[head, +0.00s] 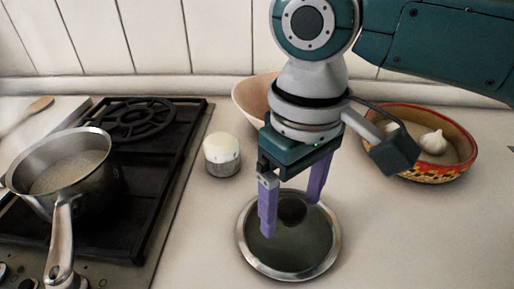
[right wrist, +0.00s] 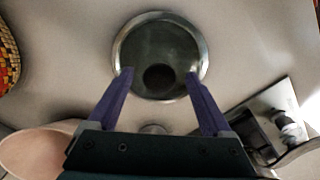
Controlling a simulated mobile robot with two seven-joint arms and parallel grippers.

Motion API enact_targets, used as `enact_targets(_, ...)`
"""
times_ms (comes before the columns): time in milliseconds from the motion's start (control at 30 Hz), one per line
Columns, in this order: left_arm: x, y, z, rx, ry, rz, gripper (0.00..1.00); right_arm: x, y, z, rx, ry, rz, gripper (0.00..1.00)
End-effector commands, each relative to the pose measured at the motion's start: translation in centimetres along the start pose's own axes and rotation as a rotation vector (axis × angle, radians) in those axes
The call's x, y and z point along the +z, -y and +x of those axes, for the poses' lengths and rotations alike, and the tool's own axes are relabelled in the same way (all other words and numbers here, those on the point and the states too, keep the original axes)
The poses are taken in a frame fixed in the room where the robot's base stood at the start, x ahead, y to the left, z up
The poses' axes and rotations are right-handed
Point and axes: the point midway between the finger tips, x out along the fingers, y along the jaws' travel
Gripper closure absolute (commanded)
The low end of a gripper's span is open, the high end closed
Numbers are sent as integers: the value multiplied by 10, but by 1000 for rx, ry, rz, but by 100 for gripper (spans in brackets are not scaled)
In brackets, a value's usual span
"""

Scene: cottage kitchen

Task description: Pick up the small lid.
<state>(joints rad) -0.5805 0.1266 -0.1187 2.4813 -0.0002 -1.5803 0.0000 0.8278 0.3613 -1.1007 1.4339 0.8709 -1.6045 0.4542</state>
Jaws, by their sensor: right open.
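The small lid (head: 290,258) lies flat on the pale counter, a round dark glass disc with a steel rim and a dark round knob (head: 293,208). It also shows in the right wrist view (right wrist: 160,38), with its knob near the middle. My right gripper (head: 290,217) points down over the lid, open and empty. In the right wrist view its two purple fingers (right wrist: 158,74) are on either side of the knob, apart from it. I cannot tell exactly how high the fingertips are above the glass. My left gripper is not in view.
A steel saucepan (head: 70,165) sits on the black hob (head: 150,175) at left. A white-topped timer-like object (head: 222,152) stands left of my gripper. A pale bowl (head: 250,97) and a patterned bowl (head: 432,172) holding garlic (head: 433,142) stand behind. The counter at right front is clear.

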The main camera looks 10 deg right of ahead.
Motion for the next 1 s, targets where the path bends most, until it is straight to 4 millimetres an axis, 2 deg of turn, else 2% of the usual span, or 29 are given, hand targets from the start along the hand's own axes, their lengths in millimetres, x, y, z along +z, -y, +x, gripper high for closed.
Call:
enact_targets(233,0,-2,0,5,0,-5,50,0,0,2,0,-1,0,17)
enact_targets(900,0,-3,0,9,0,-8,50,0,0,2,0,-1,0,93)
enact_targets(1000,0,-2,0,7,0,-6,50,0,0,2,0,-1,0,100)
